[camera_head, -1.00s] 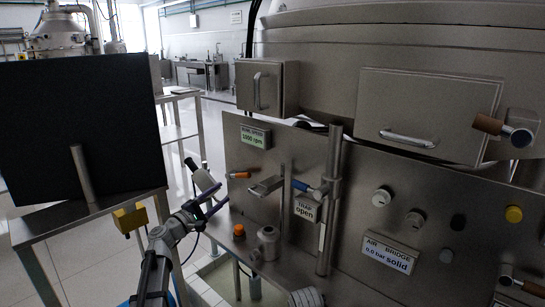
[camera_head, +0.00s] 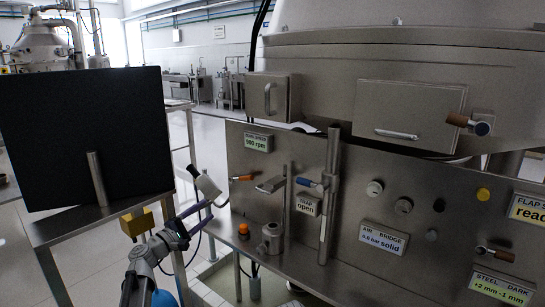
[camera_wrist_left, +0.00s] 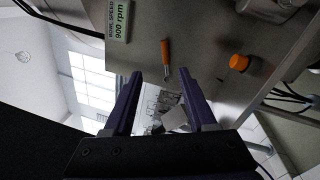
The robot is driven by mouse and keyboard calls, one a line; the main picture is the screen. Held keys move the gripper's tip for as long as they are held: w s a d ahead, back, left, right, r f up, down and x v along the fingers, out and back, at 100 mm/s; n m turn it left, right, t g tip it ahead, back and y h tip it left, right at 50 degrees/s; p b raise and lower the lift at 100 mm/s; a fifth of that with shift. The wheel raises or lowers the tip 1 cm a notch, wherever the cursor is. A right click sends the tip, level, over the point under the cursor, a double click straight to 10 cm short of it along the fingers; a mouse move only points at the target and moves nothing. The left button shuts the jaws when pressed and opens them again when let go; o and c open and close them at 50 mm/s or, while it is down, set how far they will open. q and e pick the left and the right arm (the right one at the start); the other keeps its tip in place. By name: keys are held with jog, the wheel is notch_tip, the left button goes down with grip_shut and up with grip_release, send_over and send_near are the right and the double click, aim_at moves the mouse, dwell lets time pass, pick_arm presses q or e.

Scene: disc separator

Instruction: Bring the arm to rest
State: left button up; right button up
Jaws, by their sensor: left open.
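My left arm comes in from the lower left in the head view. Its gripper (camera_head: 206,198) is open and empty, held in front of the left end of the steel panel (camera_head: 335,180), beside an orange-handled lever (camera_head: 242,178). In the left wrist view the two dark purple fingers (camera_wrist_left: 161,76) stand apart with nothing between them. The orange lever (camera_wrist_left: 165,54) shows beyond the fingertips, apart from them. My right gripper is not in view.
An orange button (camera_head: 243,230) and a blue-handled lever (camera_head: 309,183) are on the panel side. A dark monitor (camera_head: 85,135) stands on a steel table (camera_head: 75,222) at left, near my arm. Signs read 900 rpm, open and solid. Floor shows between table and panel.

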pick_arm(q)
jog(key=s+d+f+m+g+y, duration=0.1)
jog(key=s+d+f+m+g, duration=0.55)
jog(key=s+d+f, duration=0.35)
jog(key=s+d+f+m+g+y, duration=0.2)
jog(key=s+d+f+m+g, duration=0.55)
jog(key=d, duration=0.55)
jog(key=s+a+f+m+g+y, duration=0.1)
jog(key=s+a+f+y, duration=0.15)
jog(key=s, duration=0.35)
jog(key=s+a+f+m+g+y, duration=0.1)
jog(key=s+a+f+m+y, duration=0.1)
jog(key=s+f+y, duration=0.3)
jog(key=s+a+f+m+y, duration=0.1)
jog(key=s+a+y, duration=0.15)
jog(key=s, duration=0.45)
notch_tip(320, 180, up, 33)
jog(key=p, duration=3.2)
jog(key=shift+w+d+p, duration=0.25)
jog(key=shift+w+p, duration=0.05)
jog(key=shift+p, duration=0.05)
